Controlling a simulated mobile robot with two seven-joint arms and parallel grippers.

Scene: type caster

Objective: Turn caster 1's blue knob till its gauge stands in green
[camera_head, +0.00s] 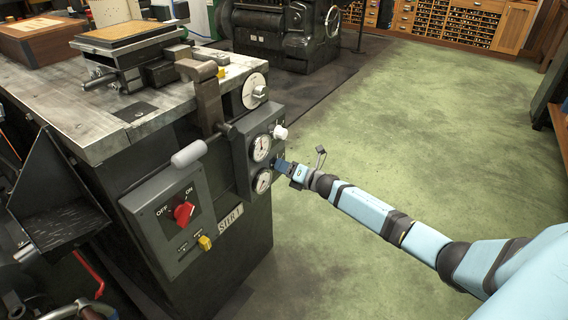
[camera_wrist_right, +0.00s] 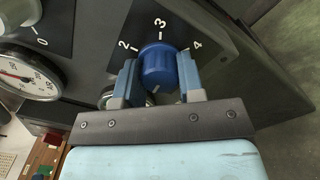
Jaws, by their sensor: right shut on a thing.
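Caster 1 (camera_head: 262,225) is the dark machine at left in the head view, with a grey gauge panel on its side. The blue knob (camera_wrist_right: 157,66) shows in the right wrist view, below a dial marked 2, 3 and 4. My right gripper (camera_wrist_right: 160,72) is shut on the blue knob, one finger on each side. In the head view my right gripper (camera_head: 281,166) reaches the panel and hides the knob. Two round gauges (camera_head: 261,147) sit beside it. In the wrist view a gauge (camera_wrist_right: 22,76) shows a red needle; no green band is readable. My left gripper is out of view.
A white knob (camera_head: 280,132) is above my right gripper. A switch box with a red switch (camera_head: 183,212) and a yellow button (camera_head: 205,243) is on the machine's front. Green floor (camera_head: 400,120) is clear at right.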

